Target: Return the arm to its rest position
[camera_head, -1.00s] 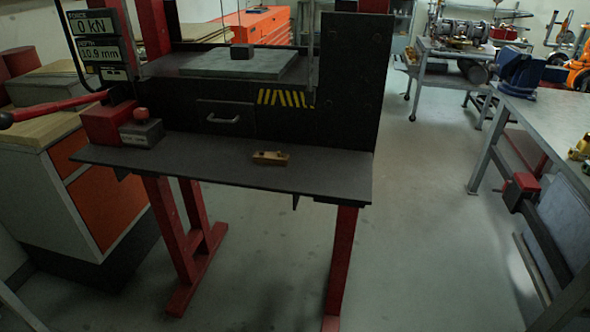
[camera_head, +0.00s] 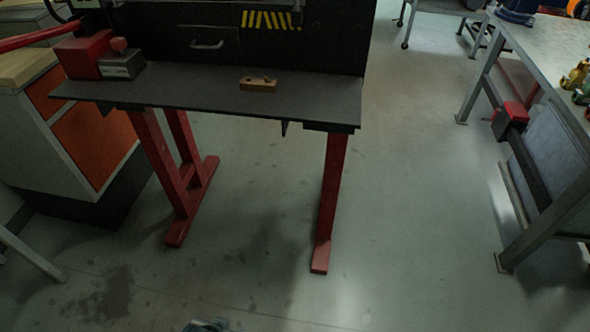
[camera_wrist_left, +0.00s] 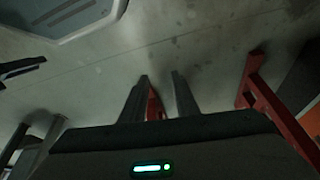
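My left gripper (camera_wrist_left: 159,76) shows in the left wrist view. Its two dark fingers stand apart with a gap between them, and nothing is held. Floor and part of a red leg show through and beyond the gap. No gripper can be made out in the head view.
A black press table (camera_head: 200,92) on red legs (camera_head: 330,195) stands ahead, with a small wooden block (camera_head: 258,84) and a red-and-grey unit (camera_head: 95,58) on it. An orange-fronted cabinet (camera_head: 90,140) is at left, a grey workbench (camera_head: 545,60) at right. Open floor (camera_head: 420,200) lies between.

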